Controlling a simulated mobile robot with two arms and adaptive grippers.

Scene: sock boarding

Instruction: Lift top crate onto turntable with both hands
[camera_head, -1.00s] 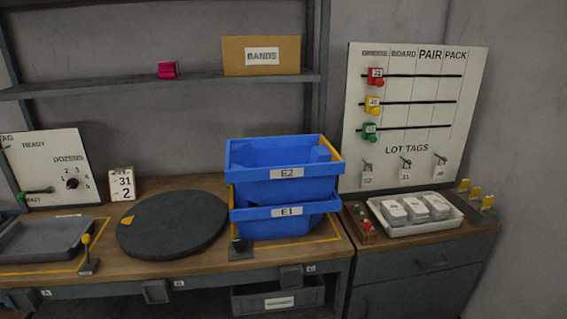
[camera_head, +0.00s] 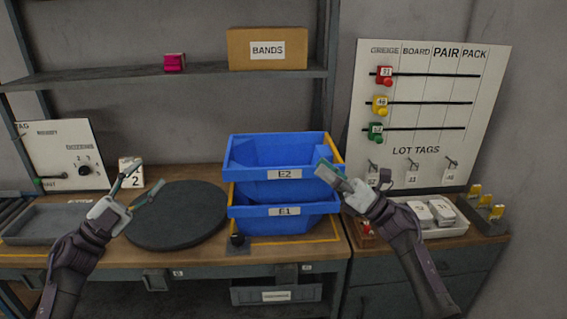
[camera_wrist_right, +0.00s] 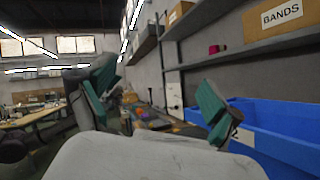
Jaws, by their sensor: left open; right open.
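The blue top crate labelled E2 (camera_head: 262,178) is stacked on the blue crate labelled E1 (camera_head: 262,215) on the workbench. The dark round turntable (camera_head: 178,222) lies left of the stack with nothing on it. My left gripper (camera_head: 138,185) is open and empty above the turntable's left side. My right gripper (camera_head: 332,172) is open at the right end of the top crate and overlaps its corner in the head view; I cannot tell whether it touches. In the right wrist view, the blue crate (camera_wrist_right: 275,130) shows beyond the open right fingers (camera_wrist_right: 165,95).
A shelf above holds a BANDS box (camera_head: 267,49) and a pink object (camera_head: 174,62). A grey tray (camera_head: 45,224) lies at the left. A white tray (camera_head: 455,229) with several packs stands on the right cabinet. A tag board (camera_head: 425,120) leans at the back right.

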